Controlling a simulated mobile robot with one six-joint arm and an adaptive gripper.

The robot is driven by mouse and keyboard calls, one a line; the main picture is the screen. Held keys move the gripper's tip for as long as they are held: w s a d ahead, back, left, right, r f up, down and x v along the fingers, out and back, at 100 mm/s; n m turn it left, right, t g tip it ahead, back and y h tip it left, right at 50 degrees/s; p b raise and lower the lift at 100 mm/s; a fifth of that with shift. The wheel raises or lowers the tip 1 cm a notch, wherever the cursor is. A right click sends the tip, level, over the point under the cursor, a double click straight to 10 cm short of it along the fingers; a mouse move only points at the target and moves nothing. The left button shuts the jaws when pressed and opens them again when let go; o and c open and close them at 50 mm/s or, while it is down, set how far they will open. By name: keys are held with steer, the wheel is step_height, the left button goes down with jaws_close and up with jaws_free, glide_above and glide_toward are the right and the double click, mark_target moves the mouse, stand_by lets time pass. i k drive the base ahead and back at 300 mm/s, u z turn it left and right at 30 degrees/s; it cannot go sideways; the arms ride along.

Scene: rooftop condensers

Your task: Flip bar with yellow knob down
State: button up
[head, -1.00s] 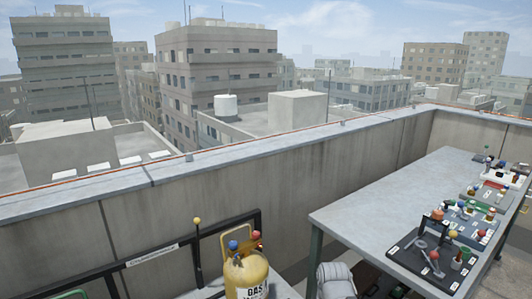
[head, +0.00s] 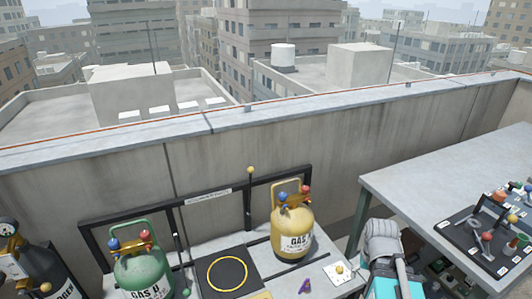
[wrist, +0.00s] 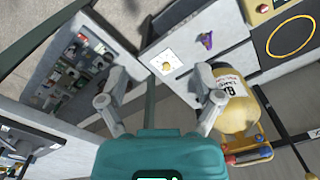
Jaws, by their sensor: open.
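In the head view a thin dark bar with a yellow knob (head: 250,170) on its top stands upright at the black rail, just left of the yellow gas cylinder (head: 293,228). My gripper (wrist: 159,76) is open and empty in the wrist view, its two grey fingers spread apart. It points down over the gap between the table and the cylinder bench, with the yellow cylinder (wrist: 236,98) close by its right finger. In the head view my arm is low right of centre, right of the bar, and the fingers are not visible.
A green gas cylinder (head: 141,272) and a dark one (head: 28,262) stand to the left. A black plate with a yellow ring (head: 212,286) lies between cylinders. A white plate with a yellow button (head: 340,270) and a purple item (head: 305,286) lie near my arm. A grey table (head: 420,180) is right.

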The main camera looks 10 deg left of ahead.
mark_target(250, 170)
steer(key=z, duration=0.2)
steer(key=i, duration=0.95)
steer(key=u, duration=0.35)
